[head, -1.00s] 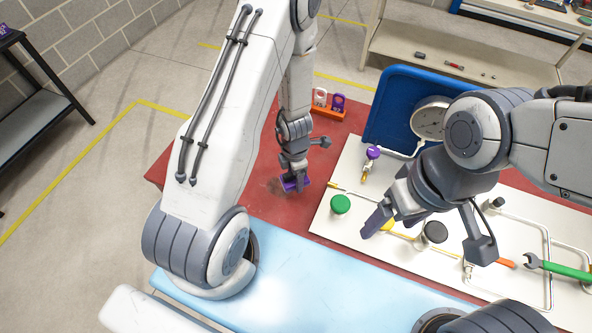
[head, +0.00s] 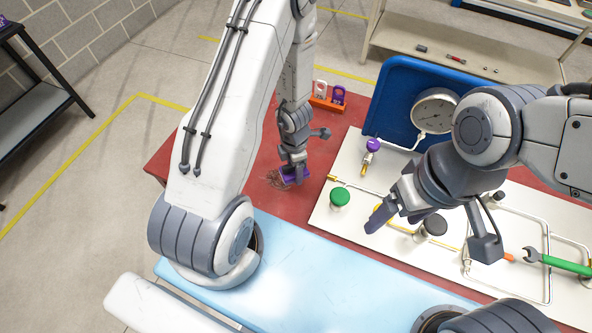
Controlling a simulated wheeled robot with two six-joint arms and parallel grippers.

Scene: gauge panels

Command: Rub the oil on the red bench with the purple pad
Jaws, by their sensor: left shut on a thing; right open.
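The red bench (head: 340,150) stands in front of me. My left gripper (head: 294,177) points down and is shut on the purple pad (head: 288,177), low at the bench top. A faint brownish oil smear (head: 272,180) shows on the red surface just left of the pad; the pad and gripper may hide part of it. I cannot tell for sure whether the pad touches the bench. My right gripper (head: 383,213) is open and empty, above the white panel near the green knob.
The white panel (head: 345,222) carries a green knob (head: 340,197), a purple-capped valve (head: 373,146), pipes and a gauge (head: 433,112). A green wrench (head: 560,264) lies at the right. An orange rack (head: 327,104) with tags stands at the back. A pale blue surface (head: 300,270) lies nearest me.

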